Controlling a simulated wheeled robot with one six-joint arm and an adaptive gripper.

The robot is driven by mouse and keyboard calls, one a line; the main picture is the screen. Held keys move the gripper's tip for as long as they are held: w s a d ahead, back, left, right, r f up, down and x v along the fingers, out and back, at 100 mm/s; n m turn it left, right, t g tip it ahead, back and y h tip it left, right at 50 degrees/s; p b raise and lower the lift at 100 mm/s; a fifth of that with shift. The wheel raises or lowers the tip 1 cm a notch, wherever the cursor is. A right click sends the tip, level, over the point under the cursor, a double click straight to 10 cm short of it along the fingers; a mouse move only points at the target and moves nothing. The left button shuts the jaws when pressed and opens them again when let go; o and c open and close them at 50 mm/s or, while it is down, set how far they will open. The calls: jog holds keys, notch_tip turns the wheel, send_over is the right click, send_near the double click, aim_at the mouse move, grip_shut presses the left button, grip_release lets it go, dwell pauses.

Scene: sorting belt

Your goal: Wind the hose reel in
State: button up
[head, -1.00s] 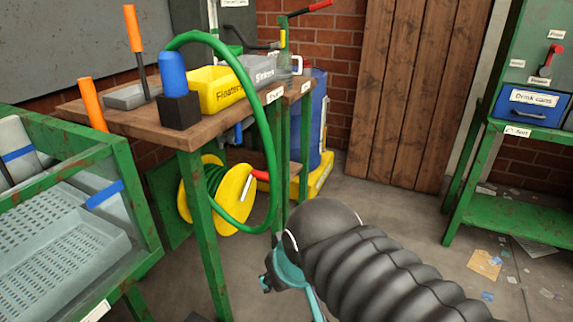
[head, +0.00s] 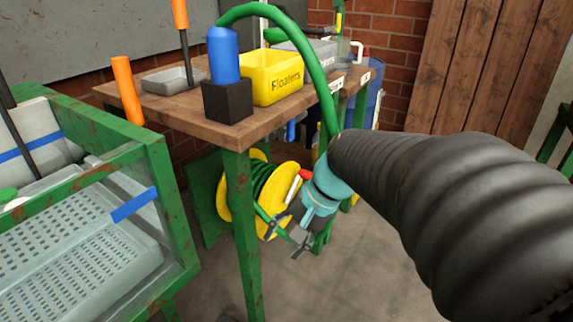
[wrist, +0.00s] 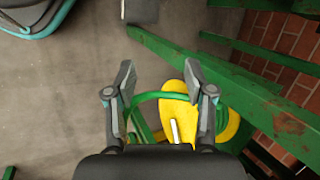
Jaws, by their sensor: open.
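The yellow hose reel (head: 286,176) hangs low under the workbench, with green hose (head: 262,180) wound on it. A crank with a white grip (head: 293,188) and a red part (head: 306,174) sticks out of its face. A loop of hose rises over the bench to a blue nozzle (head: 223,55) in a black block. My gripper (head: 287,240) is open just in front of the reel, partly covering it. In the wrist view, my gripper's fingers (wrist: 158,75) are spread, with a stretch of hose crossing between them; the reel (wrist: 174,88) and white grip (wrist: 175,132) lie beyond.
The bench's green leg (head: 243,230) stands left of my gripper. A yellow bin labelled Floaters (head: 276,78) and a grey tray (head: 172,80) sit on the bench top (head: 180,118). A green-framed crate stand (head: 175,190) is at left. The floor (head: 350,270) is clear below my arm.

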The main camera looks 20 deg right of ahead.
jog(key=w+d+f+m+t+y+b, duration=0.1)
jog(key=w+d+f+m+y, duration=0.3)
jog(key=w, duration=0.3)
jog(key=m+t+y+b, duration=0.2)
jog(key=m+t+b, duration=0.2)
jog(key=m+t, duration=0.9)
send_near(303, 173)
jog(key=w, duration=0.1)
jog(key=w+a+m+g, duration=0.1)
jog(key=w, duration=0.1)
jog(key=w+a+m+g, duration=0.1)
jog(key=w, duration=0.1)
jog(key=shift+w+a+r, duration=0.15)
jog(key=shift+w+r, duration=0.1)
jog(key=shift+c, duration=0.3)
grip_shut()
